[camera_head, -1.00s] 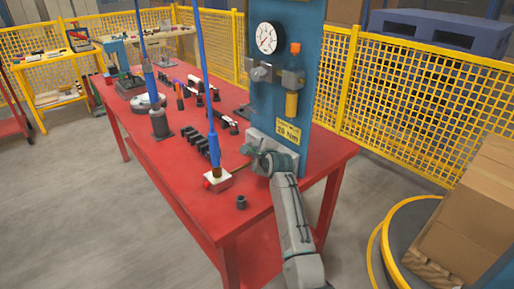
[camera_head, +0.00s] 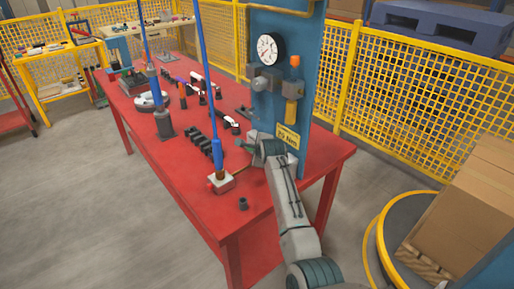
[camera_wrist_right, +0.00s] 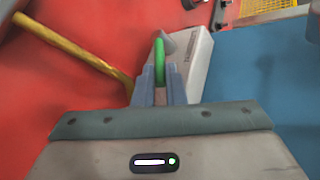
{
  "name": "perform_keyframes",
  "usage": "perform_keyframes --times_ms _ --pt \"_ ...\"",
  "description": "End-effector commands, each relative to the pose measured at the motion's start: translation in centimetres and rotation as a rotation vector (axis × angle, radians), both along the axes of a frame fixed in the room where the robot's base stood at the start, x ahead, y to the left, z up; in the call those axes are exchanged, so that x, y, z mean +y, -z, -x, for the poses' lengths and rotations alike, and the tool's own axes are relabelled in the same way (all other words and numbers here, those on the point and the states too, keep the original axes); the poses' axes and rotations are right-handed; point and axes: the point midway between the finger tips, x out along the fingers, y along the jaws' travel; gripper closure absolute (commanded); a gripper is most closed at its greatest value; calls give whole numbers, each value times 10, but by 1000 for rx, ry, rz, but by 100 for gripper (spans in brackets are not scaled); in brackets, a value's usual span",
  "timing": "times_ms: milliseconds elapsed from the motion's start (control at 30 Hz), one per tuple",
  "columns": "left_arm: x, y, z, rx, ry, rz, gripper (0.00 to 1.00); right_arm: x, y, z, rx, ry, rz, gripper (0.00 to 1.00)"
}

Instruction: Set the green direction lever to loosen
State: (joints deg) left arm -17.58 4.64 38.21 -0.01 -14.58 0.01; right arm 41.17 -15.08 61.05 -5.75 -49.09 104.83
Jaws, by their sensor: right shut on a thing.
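The green direction lever (camera_wrist_right: 159,62) stands upright between the fingers of my right gripper (camera_wrist_right: 160,88) in the right wrist view. The fingers are shut on it. Just behind it is a pale grey block (camera_wrist_right: 196,62) with small dark lettering. In the head view my right gripper (camera_head: 252,146) is at the foot of the blue panel (camera_head: 312,100), above the red table. The lever is too small to make out clearly there, and so is its marking. My left gripper is not in view.
The red table (camera_head: 190,155) carries a blue hanging tool (camera_head: 217,150) on a white box (camera_head: 221,183), dark blocks and a small dark cylinder (camera_head: 243,203). A brass-coloured rod (camera_wrist_right: 80,50) lies left of my fingers. A gauge (camera_head: 268,48) and yellow label (camera_head: 287,136) are on the panel.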

Motion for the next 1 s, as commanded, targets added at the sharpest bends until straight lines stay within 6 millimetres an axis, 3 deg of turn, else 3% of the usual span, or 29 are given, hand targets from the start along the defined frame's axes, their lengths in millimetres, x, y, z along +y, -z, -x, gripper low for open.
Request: perform_keyframes --times_ms 500,1000 --pt "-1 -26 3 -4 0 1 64 4 -12 -5 117 -1 84 100" --pt "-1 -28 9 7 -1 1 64 5 -11 -6 147 -1 106 100"
